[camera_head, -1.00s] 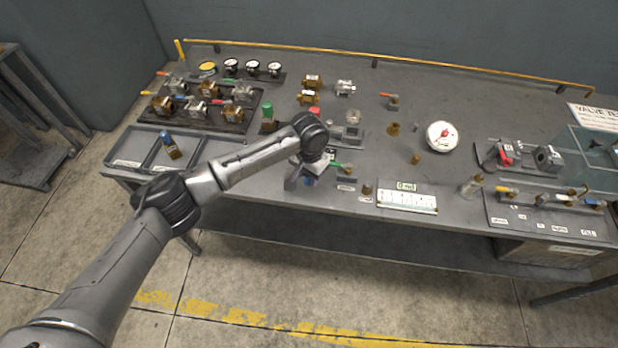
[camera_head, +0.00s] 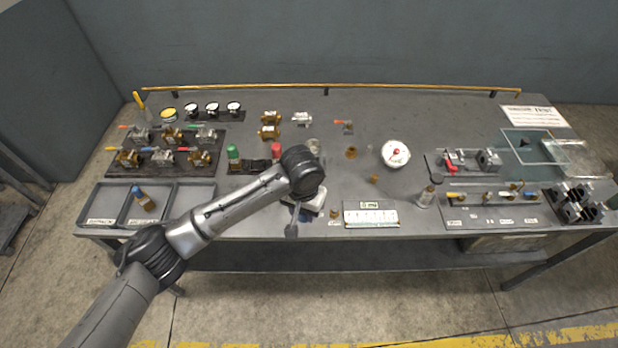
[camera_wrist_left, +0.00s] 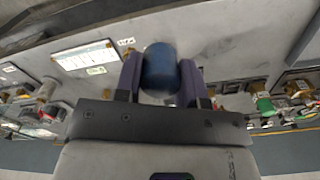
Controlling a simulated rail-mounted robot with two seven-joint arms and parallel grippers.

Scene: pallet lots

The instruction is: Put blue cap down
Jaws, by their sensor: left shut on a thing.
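The blue cap (camera_wrist_left: 158,68) shows in the left wrist view between the two fingers of my left gripper (camera_wrist_left: 160,84). The gripper is shut on it. In the head view my left gripper (camera_head: 302,208) is over the front edge of the workbench (camera_head: 270,225), left of the white ruled card. The cap cannot be made out there, as the wrist and hand cover it. Whether the cap touches the bench cannot be told. My right gripper is out of view.
A compartment tray (camera_head: 182,205) holding a blue-topped bottle (camera_head: 143,198) is at the bench's front left. Green-capped (camera_head: 233,155) and red-capped (camera_head: 276,151) items stand behind the hand. The white card (camera_head: 371,217) is just right of it.

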